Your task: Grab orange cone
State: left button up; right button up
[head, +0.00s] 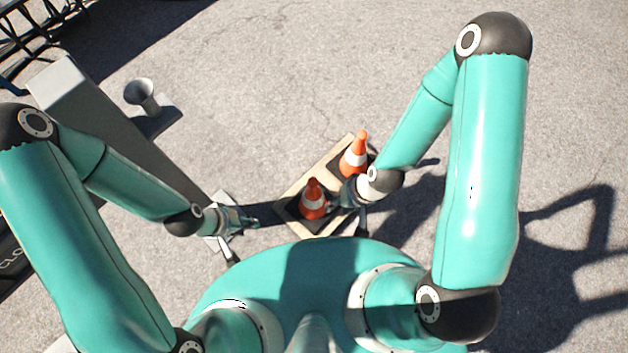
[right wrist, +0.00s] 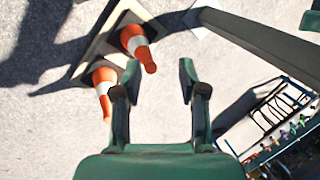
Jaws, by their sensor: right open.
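Two orange cones with white bands stand on a pale board with dark patches. In the head view the nearer cone (head: 312,200) is left of my right gripper (head: 338,201), and the farther cone (head: 354,158) is just above it. The board (head: 290,206) shows around them. In the right wrist view my right gripper (right wrist: 159,75) is open with nothing between its fingers. One cone (right wrist: 137,45) lies ahead and left of the fingertips; the other cone (right wrist: 104,90) is beside the left finger. My left gripper (head: 240,220) is left of the board; its jaws are too small to judge.
A long grey beam (head: 110,130) runs along the left, with a grey funnel-shaped piece (head: 142,95) beside it. In the right wrist view a dark rack (right wrist: 280,108) with coloured items stands at lower right. Open pavement (head: 270,70) lies beyond the board.

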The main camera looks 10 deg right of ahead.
jog(key=o, duration=0.4)
jog(key=shift+w+f, duration=0.1)
jog(key=shift+f, duration=0.05)
jog(key=shift+o, duration=0.8)
jog(key=w+f+b, duration=0.1)
jog(key=b, duration=0.1)
jog(key=w+a+f+b, duration=0.1)
jog(key=f, duration=0.1)
jog(key=a+f+b, duration=0.1)
jog(key=b, duration=0.1)
jog(key=shift+w+f+b, duration=0.15)
jog(key=shift+w+b, duration=0.2)
jog(key=shift+w, duration=0.05)
jog(key=m+h+b, duration=0.2)
jog(key=h+b, duration=0.2)
jog(key=b, duration=1.9)
send_near(313, 181)
jog(key=shift+g, duration=0.3)
jog(key=f+b, duration=0.1)
jog(key=f, duration=0.3)
jog(key=f+b, duration=0.2)
jog(key=f, duration=0.2)
jog(key=shift+w, duration=0.2)
jog(key=shift+f+b, duration=0.95)
jog(key=shift+f, duration=1.65)
